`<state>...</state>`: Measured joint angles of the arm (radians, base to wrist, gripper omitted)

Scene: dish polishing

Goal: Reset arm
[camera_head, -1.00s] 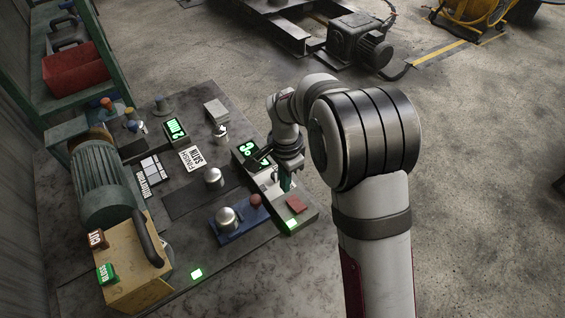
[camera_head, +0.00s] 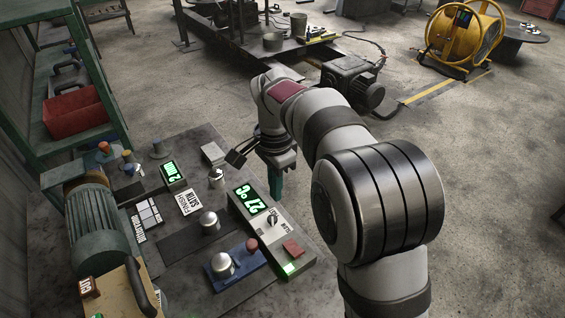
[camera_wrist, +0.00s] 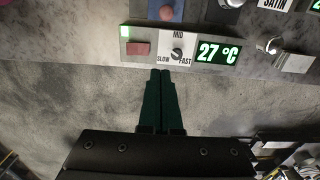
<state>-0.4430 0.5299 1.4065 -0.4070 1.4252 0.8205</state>
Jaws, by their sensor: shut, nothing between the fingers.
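My gripper (camera_head: 275,196) has dark green fingers pointing down, just off the right edge of the bench in the head view. In the wrist view the two fingers (camera_wrist: 161,78) lie side by side, shut and empty, over bare floor. Near them is a control panel (camera_head: 262,226) with a green display reading 27 °C, a red block and a knob (camera_wrist: 177,54) marked SLOW, MID and FAST. The fingers look apart from the panel.
The bench holds a motor (camera_head: 98,225), metal domed pieces (camera_head: 209,222), a blue base (camera_head: 245,262), a SATIN finish card (camera_head: 189,202) and a green display (camera_head: 172,171). A shelf with a red bin (camera_head: 76,112) stands left. Open floor (camera_head: 490,200) lies right.

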